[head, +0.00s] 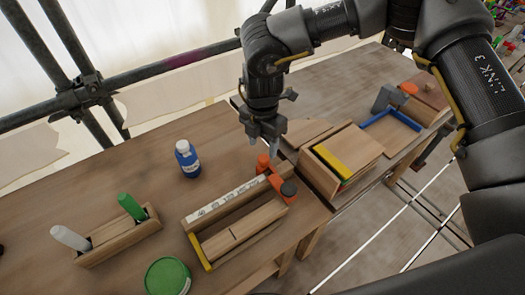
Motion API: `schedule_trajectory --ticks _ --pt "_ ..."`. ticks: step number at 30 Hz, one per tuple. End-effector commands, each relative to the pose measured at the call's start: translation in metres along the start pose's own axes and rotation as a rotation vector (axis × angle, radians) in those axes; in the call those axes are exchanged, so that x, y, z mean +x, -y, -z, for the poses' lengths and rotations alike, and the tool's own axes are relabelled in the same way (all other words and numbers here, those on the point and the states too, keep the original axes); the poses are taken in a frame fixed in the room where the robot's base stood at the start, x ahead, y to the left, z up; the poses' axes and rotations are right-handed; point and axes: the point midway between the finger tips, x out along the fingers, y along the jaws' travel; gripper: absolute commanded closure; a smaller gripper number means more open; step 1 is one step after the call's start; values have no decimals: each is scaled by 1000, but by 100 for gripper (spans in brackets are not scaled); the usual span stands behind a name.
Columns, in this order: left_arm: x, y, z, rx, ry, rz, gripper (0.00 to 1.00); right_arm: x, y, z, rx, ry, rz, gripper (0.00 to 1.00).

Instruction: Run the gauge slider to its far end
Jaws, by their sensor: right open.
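The gauge is a long wooden frame (195,244) on the bench, with a white marked strip (222,201) along its back side and a yellow bar (201,252) at its left end. Orange pieces (276,182) and a dark round knob (288,189) sit at its right end; these look like the slider, but I cannot tell which part moves. My right gripper (263,146) points down just above and behind the rear orange piece (263,162). Its fingers are apart and nothing shows between them. My left gripper is not in view.
A blue bottle (188,159), a wooden holder (118,243) with green and white markers, and a green round tub (167,277) stand left. A wooden box (345,160) with coloured pieces and a blue-edged tray (391,128) lie right. The bench's front edge runs close to the gauge.

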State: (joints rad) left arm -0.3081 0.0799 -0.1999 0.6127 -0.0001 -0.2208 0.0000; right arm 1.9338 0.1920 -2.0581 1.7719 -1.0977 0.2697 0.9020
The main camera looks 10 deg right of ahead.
Motion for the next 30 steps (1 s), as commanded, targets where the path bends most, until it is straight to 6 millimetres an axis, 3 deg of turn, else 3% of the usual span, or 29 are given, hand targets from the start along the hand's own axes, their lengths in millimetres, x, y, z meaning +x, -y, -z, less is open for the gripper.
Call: schedule_trajectory --ticks 9,20,30 --pt "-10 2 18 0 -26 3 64 42 1 0 2 -1 2 48" --pt "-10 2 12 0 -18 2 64 48 1 -1 4 0 0 48" --pt "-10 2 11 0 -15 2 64 48 1 -1 4 0 0 90"
